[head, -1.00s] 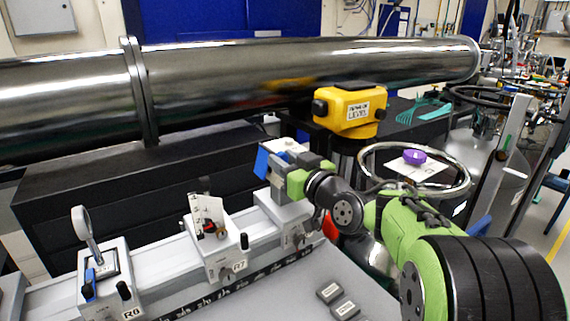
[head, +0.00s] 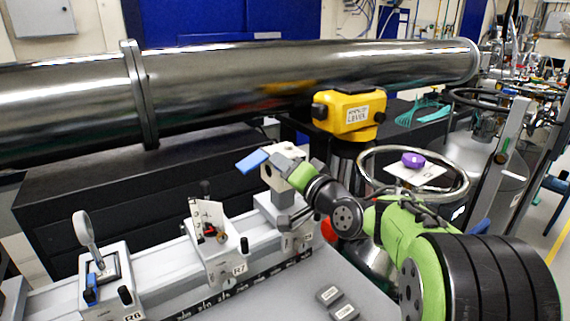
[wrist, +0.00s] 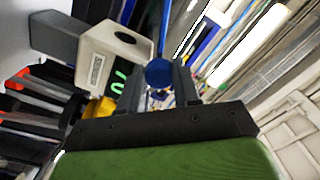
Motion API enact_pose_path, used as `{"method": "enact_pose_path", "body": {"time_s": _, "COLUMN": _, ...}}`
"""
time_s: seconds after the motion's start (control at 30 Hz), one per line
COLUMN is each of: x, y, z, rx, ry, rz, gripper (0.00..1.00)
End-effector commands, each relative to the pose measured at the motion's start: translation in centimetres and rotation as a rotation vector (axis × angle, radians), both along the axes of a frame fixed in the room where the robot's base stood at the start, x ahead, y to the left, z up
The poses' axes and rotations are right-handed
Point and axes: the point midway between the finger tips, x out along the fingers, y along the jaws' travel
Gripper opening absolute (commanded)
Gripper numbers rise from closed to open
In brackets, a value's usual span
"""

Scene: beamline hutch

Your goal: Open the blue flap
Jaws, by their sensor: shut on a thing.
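The blue flap (head: 252,161) stands out to the left from the top of a small white box (head: 269,181) on the rail's far mount. It is swung up, close to level. My gripper (head: 280,163) is at the flap's right side and partly hides it. In the wrist view my gripper (wrist: 160,78) is shut on a round blue part (wrist: 158,72) of the flap, between its two fingers. A thin blue edge runs up from there. The white box (wrist: 108,55) with a dark round hole shows left of the fingers.
A yellow level instrument (head: 350,112) stands behind my arm, and a long steel tube (head: 300,75) crosses the back. Two small dark blocks (head: 337,302) lie on the grey bench.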

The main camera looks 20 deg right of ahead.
Motion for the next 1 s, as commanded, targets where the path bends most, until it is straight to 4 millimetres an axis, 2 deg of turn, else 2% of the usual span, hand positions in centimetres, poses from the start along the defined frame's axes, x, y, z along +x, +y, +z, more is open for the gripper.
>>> {"method": "enact_pose_path", "body": {"time_s": 0.4, "x": 0.00, "y": -0.05, "z": -0.10, "rx": 0.203, "ry": 0.071, "rz": -0.001, "gripper": 0.00}}
{"method": "enact_pose_path", "body": {"time_s": 1.0, "x": 0.00, "y": -0.03, "z": -0.15, "rx": 0.240, "ry": 0.082, "rz": 0.000, "gripper": 0.00}}
